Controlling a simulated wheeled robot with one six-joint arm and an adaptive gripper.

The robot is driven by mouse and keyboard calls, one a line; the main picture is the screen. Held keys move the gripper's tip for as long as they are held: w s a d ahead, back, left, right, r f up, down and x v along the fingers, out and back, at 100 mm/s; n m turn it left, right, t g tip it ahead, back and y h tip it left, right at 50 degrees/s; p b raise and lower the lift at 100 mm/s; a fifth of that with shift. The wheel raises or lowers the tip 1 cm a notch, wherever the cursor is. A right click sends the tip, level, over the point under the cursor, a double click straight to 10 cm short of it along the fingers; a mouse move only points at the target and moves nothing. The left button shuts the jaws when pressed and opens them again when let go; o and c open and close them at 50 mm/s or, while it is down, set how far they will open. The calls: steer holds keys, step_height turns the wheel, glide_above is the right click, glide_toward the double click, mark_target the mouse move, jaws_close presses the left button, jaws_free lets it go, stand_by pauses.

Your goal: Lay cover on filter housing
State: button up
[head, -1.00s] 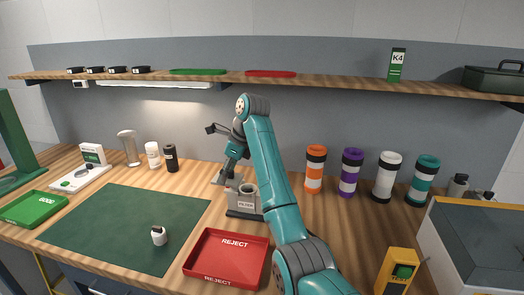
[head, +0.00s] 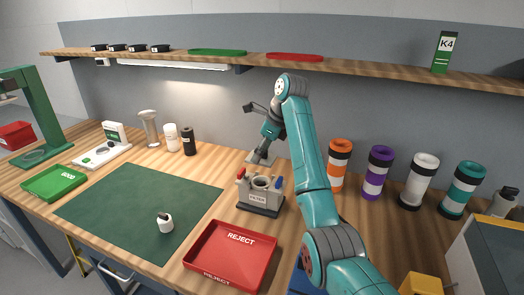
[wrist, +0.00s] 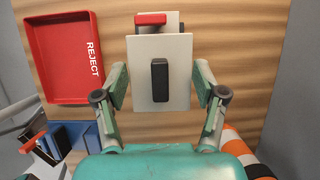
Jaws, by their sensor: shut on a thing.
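The cover is a flat, light grey square plate with a black bar handle; it fills the middle of the wrist view (wrist: 140,60). My gripper (wrist: 161,86) is shut on it, one finger at each side of the plate. In the head view my gripper (head: 261,155) holds the cover above and behind the filter housing. The filter housing (head: 257,198) is a grey box labelled FILTER on a dark base, with a round opening and red and blue parts at its sides. In the wrist view the cover hides most of the housing; a red part (wrist: 150,19) shows past the plate.
A red REJECT tray (head: 230,255) stands in front of the housing. Several banded tubes, including an orange one (head: 339,165), stand right of my arm. A shelf (head: 350,66) runs above.

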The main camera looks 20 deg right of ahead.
glide_above(261, 183)
steer(key=shift+f, duration=2.1)
steer(key=shift+f, duration=2.2)
steer(key=o, duration=1.3)
